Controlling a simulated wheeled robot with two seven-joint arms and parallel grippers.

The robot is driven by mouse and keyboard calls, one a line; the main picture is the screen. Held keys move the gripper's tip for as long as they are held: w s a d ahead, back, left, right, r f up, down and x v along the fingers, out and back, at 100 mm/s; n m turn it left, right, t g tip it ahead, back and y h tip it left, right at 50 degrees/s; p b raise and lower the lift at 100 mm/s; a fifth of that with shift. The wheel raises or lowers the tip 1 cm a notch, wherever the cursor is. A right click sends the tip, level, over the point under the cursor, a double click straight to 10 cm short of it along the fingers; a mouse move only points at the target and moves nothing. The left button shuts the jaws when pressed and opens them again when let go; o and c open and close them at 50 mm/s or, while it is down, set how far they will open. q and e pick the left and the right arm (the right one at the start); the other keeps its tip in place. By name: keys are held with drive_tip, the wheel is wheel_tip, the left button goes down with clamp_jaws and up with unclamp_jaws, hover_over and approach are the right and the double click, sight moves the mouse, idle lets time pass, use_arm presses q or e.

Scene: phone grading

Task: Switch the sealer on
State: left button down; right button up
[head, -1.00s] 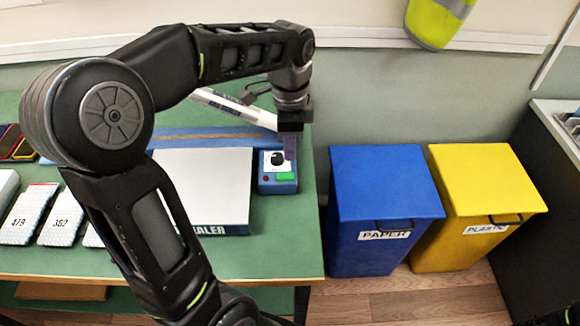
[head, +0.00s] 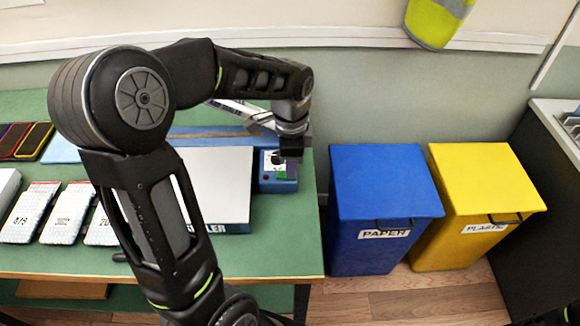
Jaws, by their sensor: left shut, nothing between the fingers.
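The sealer (head: 219,172) has a white top and a blue body. Its blue control box (head: 276,186), with a dial and a green switch (head: 281,173), is at the right end, near the table's right edge. My left gripper (head: 292,175) is shut and empty, pointing down in front of the control box's right part. It partly covers the dial and the switch; whether it touches the switch I cannot tell. The sealer's raised white arm (head: 238,110) is partly hidden behind my left arm.
The green table (head: 270,255) holds several bubble-wrapped, numbered packs (head: 72,212) and a dark tray of phones (head: 22,140) at left. A blue paper bin (head: 384,190) and a yellow plastic bin (head: 485,190) stand on the floor to the right.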

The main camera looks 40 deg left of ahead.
sight(283, 175)
use_arm(q)
drive_tip(key=shift+s+f, duration=0.2)
drive_tip(key=shift+s+a+r, duration=0.1)
drive_tip(key=shift+s+a, duration=0.3)
drive_tip(key=shift+a, duration=0.2)
use_arm(e)
drive_tip(key=shift+r, duration=0.15)
use_arm(q)
drive_tip(key=shift+r+p, duration=0.15)
drive_tip(key=shift+p, duration=0.15)
wheel_tip(283, 175, up, 4)
drive_tip(key=p, duration=0.3)
drive_tip(key=shift+w+d+r+p, duration=0.15)
drive_tip(key=shift+r+p, duration=0.1)
drive_tip(key=shift+p, duration=0.15)
drive_tip(key=shift+a+r+b, duration=0.25)
drive_tip(key=shift+r+b, duration=0.15)
drive_tip(key=shift+b, duration=0.1)
wheel_tip(283, 175, up, 9)
drive_tip(key=shift+d+f+b, duration=0.2)
drive_tip(key=shift+b, duration=0.25)
use_arm(e)
drive_tip(key=shift+s+a+r, duration=0.3)
drive_tip(key=shift+r, duration=0.15)
drive_tip(key=shift+s+a+r, duration=0.3)
drive_tip(key=shift+r, duration=0.15)
